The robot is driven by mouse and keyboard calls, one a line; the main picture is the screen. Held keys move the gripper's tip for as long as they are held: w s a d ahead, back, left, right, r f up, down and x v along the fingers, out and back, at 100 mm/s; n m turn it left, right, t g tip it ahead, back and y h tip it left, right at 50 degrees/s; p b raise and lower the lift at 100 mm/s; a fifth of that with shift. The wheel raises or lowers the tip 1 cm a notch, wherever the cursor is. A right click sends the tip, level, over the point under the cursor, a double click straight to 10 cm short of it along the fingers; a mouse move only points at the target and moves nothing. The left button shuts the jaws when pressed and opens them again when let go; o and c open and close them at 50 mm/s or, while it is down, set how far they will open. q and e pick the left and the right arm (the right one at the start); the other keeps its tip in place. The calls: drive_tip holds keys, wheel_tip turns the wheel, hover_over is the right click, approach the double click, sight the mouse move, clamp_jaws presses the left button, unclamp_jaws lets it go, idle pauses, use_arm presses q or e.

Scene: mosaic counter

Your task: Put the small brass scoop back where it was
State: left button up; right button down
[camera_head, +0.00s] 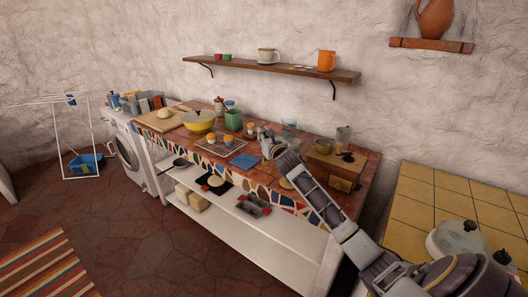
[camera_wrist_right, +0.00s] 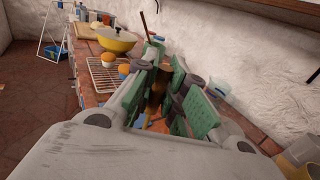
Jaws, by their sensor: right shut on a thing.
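My right gripper (camera_head: 267,140) is over the mosaic counter, right of the blue cloth (camera_head: 245,160). In the right wrist view its green-padded fingers (camera_wrist_right: 157,95) are closed around a narrow brown-gold thing, which looks like the small brass scoop (camera_wrist_right: 156,88). The fingers hide most of it, so its bowl and its tilt cannot be made out. In the head view the scoop cannot be told apart from the gripper. Whether it touches the counter is not clear. My left gripper is in neither view.
The mosaic counter (camera_head: 283,198) holds a wire rack (camera_head: 212,147) with orange-topped items, a yellow pot (camera_head: 199,122), a green cup (camera_head: 233,120) and a clear container (camera_head: 290,126). A wooden box (camera_head: 334,170) stands right of my forearm. A shelf (camera_head: 270,66) hangs above.

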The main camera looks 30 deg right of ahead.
drive_tip(key=shift+f, duration=1.05)
hover_over(264, 162)
drive_tip(key=shift+f, duration=2.2)
drive_tip(key=c, duration=1.5)
unclamp_jaws()
drive_tip(key=shift+s, duration=0.1)
drive_tip(key=shift+s+a+b, duration=0.15)
drive_tip(key=shift+s+a, duration=0.25)
drive_tip(key=shift+s, duration=1.55)
drive_tip(key=shift+s+a+b, duration=0.1)
drive_tip(key=shift+s+a, duration=0.25)
drive_tip(key=shift+s, duration=1.55)
drive_tip(key=shift+s+a+b, duration=0.15)
drive_tip(key=shift+s+a, duration=0.25)
drive_tip(key=shift+s, duration=1.55)
